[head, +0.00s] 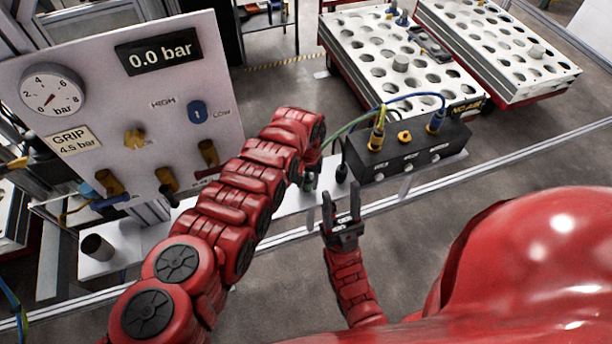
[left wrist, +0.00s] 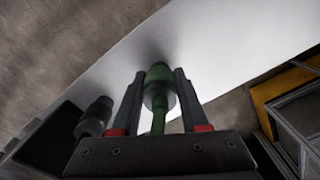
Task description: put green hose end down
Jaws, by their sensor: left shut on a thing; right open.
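My left gripper (left wrist: 158,92) is shut on the green hose end (left wrist: 159,78) and holds it over the white shelf (left wrist: 215,50). I cannot tell whether the hose end touches the shelf. In the head view my left gripper (head: 308,182) is mostly hidden by its own arm, at the left end of the black valve block (head: 413,152). The green hose (head: 345,129) runs from the gripper toward the yellow fitting on the block. My right gripper (head: 342,212) is open and empty, in front of the shelf edge.
A blue hose (head: 415,96) arches over the block to a blue fitting. A dark fitting (left wrist: 95,117) stands left of the held hose end. A gauge panel (head: 90,110) reading 0.0 bar stands at left. Two perforated trays (head: 345,32) lie behind.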

